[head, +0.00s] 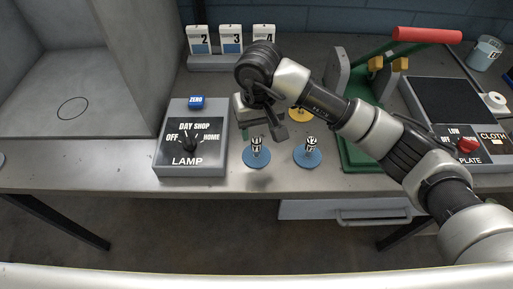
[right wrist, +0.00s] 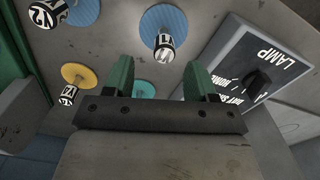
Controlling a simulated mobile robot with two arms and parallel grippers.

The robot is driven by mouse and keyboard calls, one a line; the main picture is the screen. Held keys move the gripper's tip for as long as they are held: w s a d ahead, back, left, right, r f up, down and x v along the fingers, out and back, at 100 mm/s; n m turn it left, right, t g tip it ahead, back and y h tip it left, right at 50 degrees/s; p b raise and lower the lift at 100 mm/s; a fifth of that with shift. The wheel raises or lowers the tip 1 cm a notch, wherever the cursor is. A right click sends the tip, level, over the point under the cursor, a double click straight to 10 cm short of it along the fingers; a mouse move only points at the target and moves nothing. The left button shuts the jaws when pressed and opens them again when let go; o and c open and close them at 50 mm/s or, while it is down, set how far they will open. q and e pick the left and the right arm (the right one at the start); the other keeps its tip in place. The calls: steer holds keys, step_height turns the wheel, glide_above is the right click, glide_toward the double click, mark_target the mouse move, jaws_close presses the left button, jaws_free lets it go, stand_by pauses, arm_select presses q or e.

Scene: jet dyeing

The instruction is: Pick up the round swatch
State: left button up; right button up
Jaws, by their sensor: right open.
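Several round swatches, flat discs with labelled upright grips, lie on the grey bench. One blue disc (head: 257,158) is just right of the lamp box, another blue disc (head: 307,156) is right of it, and a yellow disc (head: 299,115) is behind them, partly hidden by my arm. In the right wrist view a teal disc (right wrist: 145,88) shows between the fingers, its lower part hidden by the gripper. My right gripper (head: 277,129) is open and empty above the bench, behind the front blue discs. Its green fingers also show in the right wrist view (right wrist: 160,80). My left gripper is not in view.
A lamp box (head: 190,165) with a dial stands left of the discs. Numbered cards stand in a holder (head: 222,62) behind. A green press with a red handle (head: 427,35) and a plate unit (head: 450,100) are at right. A grey booth (head: 125,60) is at left.

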mark_target(257, 140)
steer(key=shift+f, duration=0.45)
steer(key=f, duration=0.1)
steer(key=f+p, duration=0.1)
steer(key=f, duration=0.1)
steer(key=f+p, duration=0.1)
steer(key=shift+s+a+f, duration=0.2)
steer(key=shift+s+f, duration=0.05)
steer(key=shift+f, duration=0.45)
steer(key=shift+w, duration=0.1)
steer(key=shift+c, duration=0.5)
jaws_close()
